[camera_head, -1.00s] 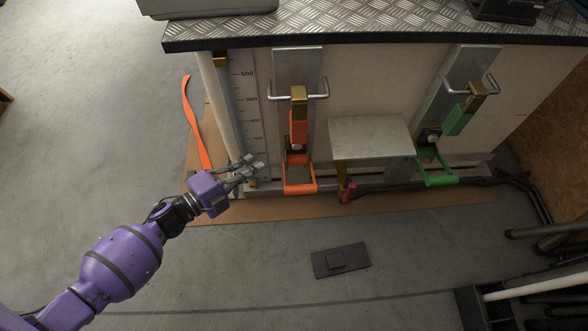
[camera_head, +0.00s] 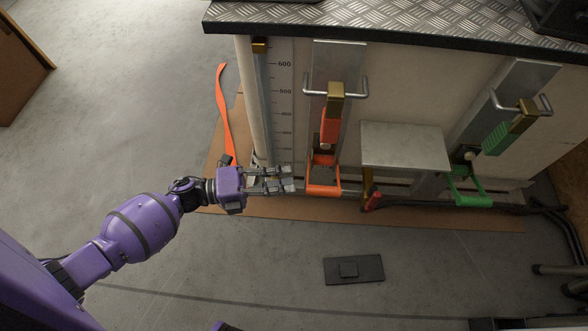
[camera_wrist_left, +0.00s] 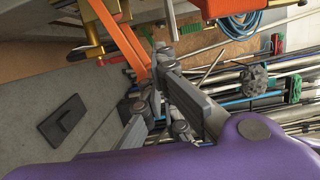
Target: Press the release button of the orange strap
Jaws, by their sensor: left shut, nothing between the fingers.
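The orange strap's buckle (camera_head: 323,172) is mounted low on a grey metal upright, with an orange grip above it and a U-shaped orange handle at the bottom. A small pale round part (camera_head: 325,147) shows between grip and handle; I cannot tell whether it is the release button. In the left wrist view an orange bar (camera_wrist_left: 120,42) passes beside the fingers. My right gripper is out of view.
A grey metal plate (camera_head: 404,146) juts out right of the orange buckle, with a red-tipped lever (camera_head: 372,201) below it. A green buckle (camera_head: 468,187) is farther right. A black pad (camera_head: 353,270) lies on open floor. A checker-plate top (camera_head: 400,20) overhangs above.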

